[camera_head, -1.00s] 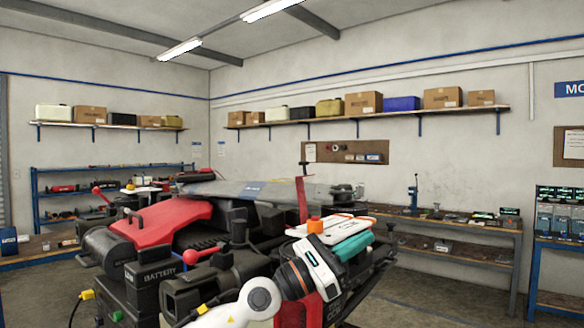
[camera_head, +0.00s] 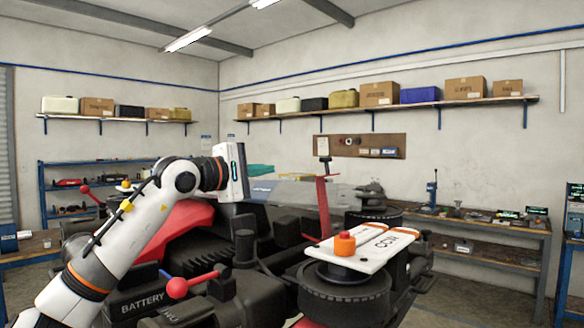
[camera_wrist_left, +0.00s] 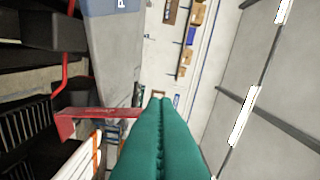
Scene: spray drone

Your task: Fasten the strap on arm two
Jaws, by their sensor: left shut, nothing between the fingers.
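A large drone fills the middle of the head view, with a grey arm (camera_head: 290,191) lying across it. A red strap (camera_head: 322,205) stands up in front of that arm, with a short red piece out to the side at its top. I cannot tell whether this is arm two's strap or how its end is held. In the left wrist view, a red strap (camera_wrist_left: 95,114) lies left of the fingers. My left gripper (camera_head: 262,171) is raised left of the strap, apart from it. Its teal fingers (camera_wrist_left: 160,102) are shut and empty. My right gripper is not in view.
A white panel with an orange knob (camera_head: 344,243) sits on the drone's near right. A red-balled lever (camera_head: 178,288) and a battery box (camera_head: 140,301) stand at the near left. A workbench (camera_head: 480,231) runs along the right wall. The air above the drone is clear.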

